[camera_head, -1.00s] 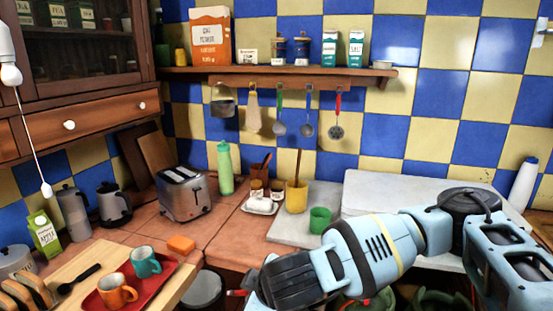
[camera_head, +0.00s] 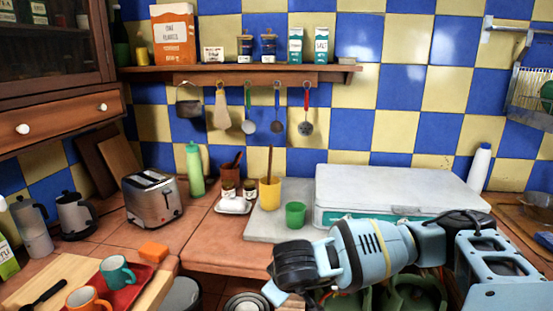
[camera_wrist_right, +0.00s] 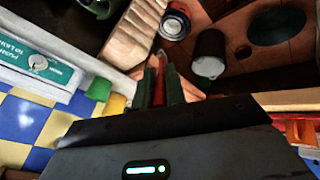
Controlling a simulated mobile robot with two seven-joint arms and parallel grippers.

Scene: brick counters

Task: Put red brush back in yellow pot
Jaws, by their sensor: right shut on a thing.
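The yellow pot (camera_head: 269,196) stands on the counter in the head view, with a wooden-handled utensil upright in it. A yellow shape that looks like the pot (camera_wrist_right: 116,105) shows in the right wrist view, left of my fingers. My right gripper (camera_wrist_right: 160,78) is shut on a slim red thing, which looks like the red brush (camera_wrist_right: 166,82). Most of the brush is hidden by the gripper body. In the head view my right arm reaches in from the right, with its hand low in front of the counter edge and apart from the pot. My left gripper is not in view.
A green cup (camera_head: 295,214) stands just right of the pot. A tray with jars (camera_head: 232,206) and a brown pot (camera_head: 231,173) are left of the pot. Utensils hang below the shelf (camera_head: 240,71).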

